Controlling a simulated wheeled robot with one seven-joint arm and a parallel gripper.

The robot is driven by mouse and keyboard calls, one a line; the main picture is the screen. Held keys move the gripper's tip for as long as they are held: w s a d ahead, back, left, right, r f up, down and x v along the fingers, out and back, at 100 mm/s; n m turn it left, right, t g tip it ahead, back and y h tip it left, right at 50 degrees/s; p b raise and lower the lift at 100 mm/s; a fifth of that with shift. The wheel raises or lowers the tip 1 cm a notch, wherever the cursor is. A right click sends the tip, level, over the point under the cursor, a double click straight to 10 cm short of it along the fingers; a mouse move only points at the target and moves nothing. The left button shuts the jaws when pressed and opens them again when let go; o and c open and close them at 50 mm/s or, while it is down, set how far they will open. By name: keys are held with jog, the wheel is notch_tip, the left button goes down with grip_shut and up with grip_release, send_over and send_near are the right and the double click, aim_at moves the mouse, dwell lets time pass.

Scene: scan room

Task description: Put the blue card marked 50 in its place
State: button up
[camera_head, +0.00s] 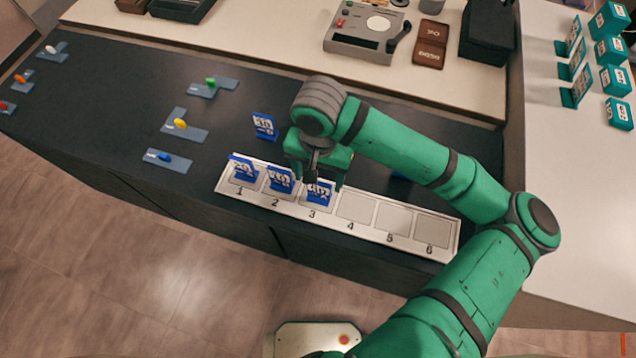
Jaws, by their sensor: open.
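A white strip tray (358,228) with slots numbered 1 to 6 lies on the dark counter. Blue cards stand in slot 1 (243,168), slot 2 (280,180) and slot 3 (319,193); their numbers are hard to read. Slots 4, 5 and 6 are empty. Another blue card (264,126), seemingly marked 30, stands on the counter behind the tray. A bit of blue (399,176) shows behind the tray, mostly hidden by my arm. I cannot tell which card is marked 50. My gripper (325,182) is open, just over or behind the slot 3 card; contact is unclear.
Small blue plates with coloured pieces, one green (210,83), one yellow (180,124) and one blue (165,156), lie to the left. Teal boxes (612,80) stand at right.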

notch_tip(320, 180, up, 5)
jog(key=shift+f, duration=0.1)
dwell(0.7)
